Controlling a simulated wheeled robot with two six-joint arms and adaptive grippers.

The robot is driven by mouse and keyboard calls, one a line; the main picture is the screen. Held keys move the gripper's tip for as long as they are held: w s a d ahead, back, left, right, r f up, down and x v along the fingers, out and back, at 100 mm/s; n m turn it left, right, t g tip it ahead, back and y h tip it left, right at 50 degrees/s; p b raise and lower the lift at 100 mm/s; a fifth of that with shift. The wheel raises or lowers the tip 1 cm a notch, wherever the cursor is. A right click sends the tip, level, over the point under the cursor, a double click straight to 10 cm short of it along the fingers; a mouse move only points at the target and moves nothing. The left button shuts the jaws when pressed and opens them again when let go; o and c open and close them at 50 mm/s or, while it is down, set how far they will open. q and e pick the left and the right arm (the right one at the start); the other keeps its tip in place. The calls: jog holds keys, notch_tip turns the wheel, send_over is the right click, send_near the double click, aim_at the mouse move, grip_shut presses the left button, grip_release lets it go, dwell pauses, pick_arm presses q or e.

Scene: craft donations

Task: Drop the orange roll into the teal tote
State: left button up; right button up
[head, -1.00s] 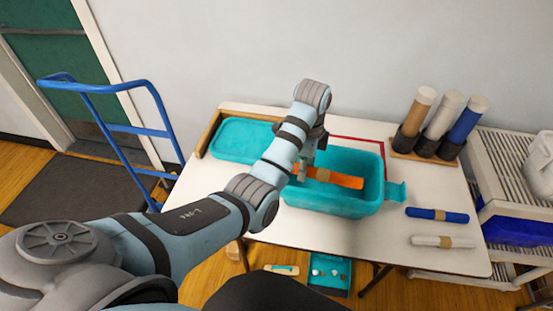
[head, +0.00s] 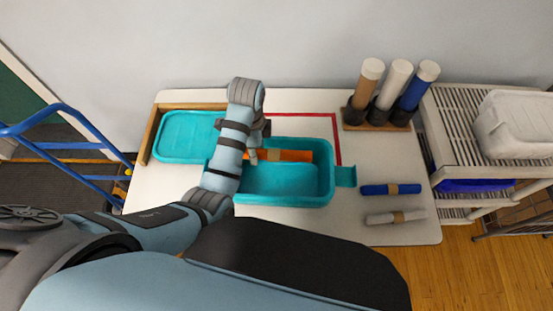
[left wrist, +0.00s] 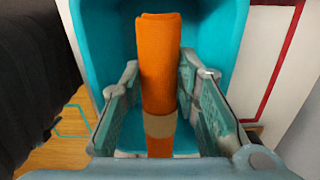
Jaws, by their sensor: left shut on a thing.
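The orange roll (head: 287,156) has a tan paper band and shows over the back part of the teal tote. My left gripper (head: 257,147) is shut on it near the band, with the arm hiding the roll's left part. In the left wrist view the orange roll (left wrist: 160,65) lies between the two fingers of the left gripper (left wrist: 160,85), with the tote's inside behind it. The teal tote (head: 285,200) stands open on the white table, and its floor looks empty. I cannot tell how high the roll is above that floor. My right gripper is not in view.
A teal lid (head: 183,137) lies left of the tote by a wooden edge. A blue roll (head: 390,189) and a white roll (head: 396,217) lie to the right. Upright tubes stand in a holder (head: 376,120) behind. A white rack (head: 459,130) is at the right.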

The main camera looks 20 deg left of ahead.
pick_arm(q)
jog(key=f, duration=0.5)
jog(key=shift+s+d+f, duration=0.15)
jog(key=shift+s+f, duration=0.05)
jog(key=shift+f, duration=0.1)
jog(key=o, duration=1.2)
jog(key=shift+s+r, duration=0.1)
jog(key=shift+s, duration=0.05)
jog(key=shift+s+r, duration=0.15)
jog(key=shift+s, duration=0.1)
jog(key=r, duration=0.7)
jog(key=shift+s+r, duration=0.25)
jog(key=shift+r, duration=0.15)
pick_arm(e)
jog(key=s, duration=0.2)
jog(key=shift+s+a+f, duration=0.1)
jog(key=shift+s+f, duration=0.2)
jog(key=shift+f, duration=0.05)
pick_arm(q)
jog(key=shift+w+f, duration=0.1)
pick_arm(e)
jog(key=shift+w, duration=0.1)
